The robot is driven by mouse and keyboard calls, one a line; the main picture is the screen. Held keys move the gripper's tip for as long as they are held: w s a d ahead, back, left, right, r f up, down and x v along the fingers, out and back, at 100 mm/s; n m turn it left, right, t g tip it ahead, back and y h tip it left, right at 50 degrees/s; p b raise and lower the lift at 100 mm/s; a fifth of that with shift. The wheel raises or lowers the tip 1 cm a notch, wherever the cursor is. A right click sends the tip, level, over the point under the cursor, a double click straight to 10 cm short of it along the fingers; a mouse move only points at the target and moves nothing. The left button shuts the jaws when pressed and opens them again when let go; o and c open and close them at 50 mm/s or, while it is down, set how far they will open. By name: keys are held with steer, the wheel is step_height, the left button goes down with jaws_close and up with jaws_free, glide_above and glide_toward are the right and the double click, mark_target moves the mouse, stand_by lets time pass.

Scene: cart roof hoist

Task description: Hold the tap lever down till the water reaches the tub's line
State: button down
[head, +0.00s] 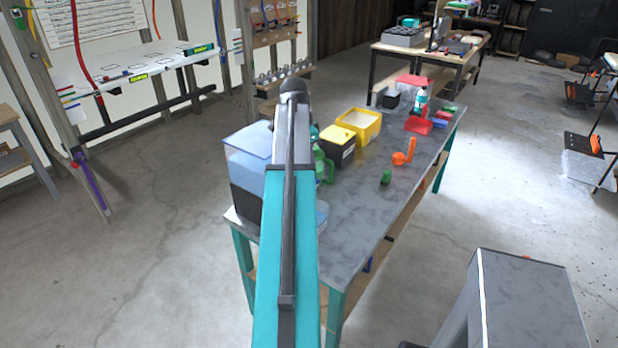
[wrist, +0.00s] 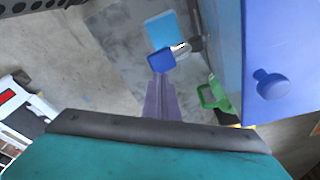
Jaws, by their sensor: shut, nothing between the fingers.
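A tank of bluish water (head: 248,165) stands at the near left corner of the grey table, partly behind my arm. Its blue side wall (wrist: 232,60) fills the right of the wrist view. A metal tap (wrist: 181,47) sticks out from it, with a blue lever (wrist: 161,61) at its end. My gripper (wrist: 158,82) is shut and empty, its tips right at the lever's edge; I cannot tell whether they touch. A light blue patch (wrist: 164,27) beyond the lever looks like the tub; a pale bluish edge (head: 322,214) shows beside my arm. The tub's line is not visible.
A green handle (wrist: 212,94) is close to the tank, right of my fingers. A yellow bin (head: 360,124), an orange piece (head: 405,153) and a small green piece (head: 386,178) lie along the table (head: 350,220). A grey block-like stand (head: 525,300) is at the near right.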

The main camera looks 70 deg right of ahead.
step_height(320, 180, up, 3)
steer(key=shift+r+p, duration=0.1)
steer(key=shift+p, duration=0.75)
stand_by(0.4)
